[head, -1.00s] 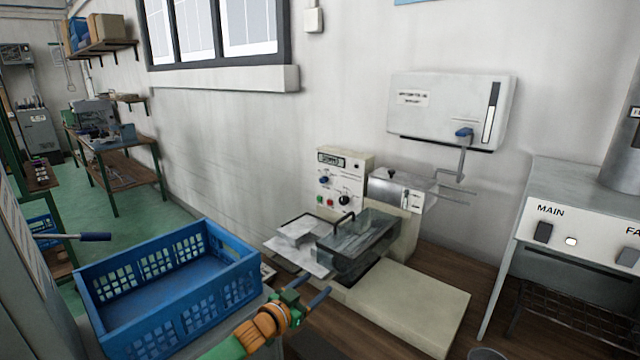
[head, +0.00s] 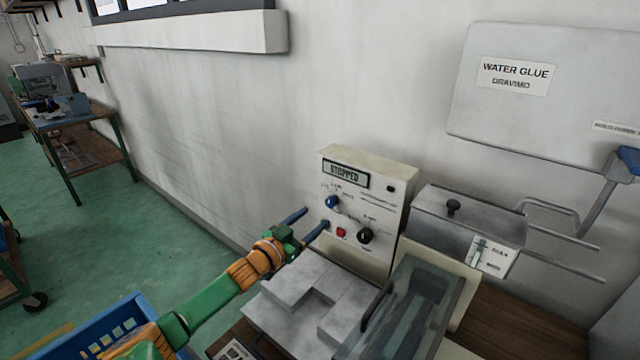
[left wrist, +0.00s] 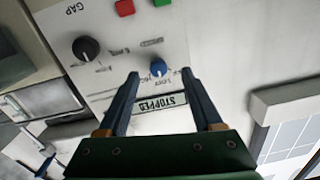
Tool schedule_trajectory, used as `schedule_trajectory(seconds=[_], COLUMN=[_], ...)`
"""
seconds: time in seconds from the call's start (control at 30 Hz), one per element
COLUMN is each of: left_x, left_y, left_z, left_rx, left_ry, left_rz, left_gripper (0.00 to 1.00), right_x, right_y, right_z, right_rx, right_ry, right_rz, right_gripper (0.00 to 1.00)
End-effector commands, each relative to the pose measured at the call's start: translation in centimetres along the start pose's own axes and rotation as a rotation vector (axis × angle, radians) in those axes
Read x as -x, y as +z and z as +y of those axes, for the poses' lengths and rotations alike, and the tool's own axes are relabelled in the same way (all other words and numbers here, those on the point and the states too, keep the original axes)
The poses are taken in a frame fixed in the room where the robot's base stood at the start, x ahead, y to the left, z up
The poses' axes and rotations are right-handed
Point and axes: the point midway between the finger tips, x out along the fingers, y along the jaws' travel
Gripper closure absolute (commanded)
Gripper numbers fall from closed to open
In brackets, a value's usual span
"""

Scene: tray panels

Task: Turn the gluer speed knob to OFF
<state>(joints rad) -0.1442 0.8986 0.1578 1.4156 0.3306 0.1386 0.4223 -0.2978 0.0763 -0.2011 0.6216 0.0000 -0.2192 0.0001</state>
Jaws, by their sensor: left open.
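The gluer's control panel (head: 350,180) stands upright, with a display (head: 346,173) reading STOPPED. A blue knob (head: 331,202) sits below the display; its lettering is too small to read. A black knob (head: 364,236) is lower right, marked GAP in the left wrist view. My left gripper (head: 315,218) is open and empty, just left of and below the blue knob in the head view. In the left wrist view, upside down, the blue knob (left wrist: 158,67) shows between the fingertips, apparently untouched. My right gripper is not in view.
A red button (head: 340,232) is close to the right fingertip; a green button (left wrist: 162,2) shows in the left wrist view. Grey sheets (head: 300,290) and a clear cover (head: 412,305) lie below. A blue crate (head: 110,330) is lower left. The wall bounds the back.

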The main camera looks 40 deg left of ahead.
Motion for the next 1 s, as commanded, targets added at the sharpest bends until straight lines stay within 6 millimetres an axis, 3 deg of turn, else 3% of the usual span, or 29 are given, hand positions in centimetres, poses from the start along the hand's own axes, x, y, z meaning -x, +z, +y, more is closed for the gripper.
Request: schedule_trajectory(seconds=[0.17,0.6,1.0], left_x=[-0.7,-6.3,-7.1], left_y=[0.1,0.1,0.0], left_z=[0.0,0.0,0.0], left_rx=[0.001,0.001,-0.001], left_ry=[0.000,-0.001,0.000], left_rz=[0.001,0.001,-0.001], left_gripper=[0.33,0.33,0.33], right_x=[-0.2,-1.4,-1.5], right_y=[0.0,0.7,0.3], right_z=[-0.1,0.7,-0.1], right_rx=[0.000,0.003,-0.002], right_ry=[-0.001,0.012,-0.002], right_rz=[0.001,-0.012,-0.004], right_gripper=[0.50,0.50,0.50])
